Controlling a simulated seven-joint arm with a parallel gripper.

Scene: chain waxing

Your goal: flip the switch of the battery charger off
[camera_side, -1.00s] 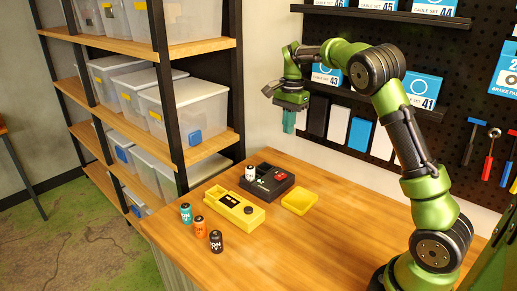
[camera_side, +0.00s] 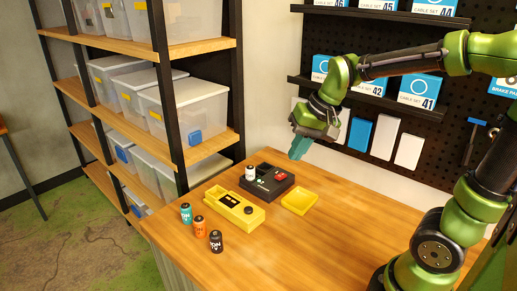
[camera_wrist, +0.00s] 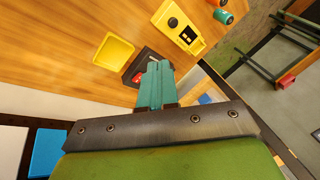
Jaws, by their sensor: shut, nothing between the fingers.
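The black battery charger (camera_side: 262,187) lies on the wooden table. A small red switch (camera_side: 279,176) is on its right part, but its position is too small to tell. A white battery (camera_side: 250,173) stands upright at the charger's left side. My gripper (camera_side: 297,150) is shut and empty, in the air above and behind the charger, apart from it, with its teal fingers pointing down. In the wrist view the fingers (camera_wrist: 157,82) partly cover the charger (camera_wrist: 150,59), and the red switch (camera_wrist: 137,77) shows just left of them.
A yellow case (camera_side: 227,206) lies in front of the charger, and an open yellow tray (camera_side: 300,201) to its right. Teal (camera_side: 186,213), orange (camera_side: 200,227) and black (camera_side: 216,241) batteries stand at the table's left edge. The front right table is clear.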

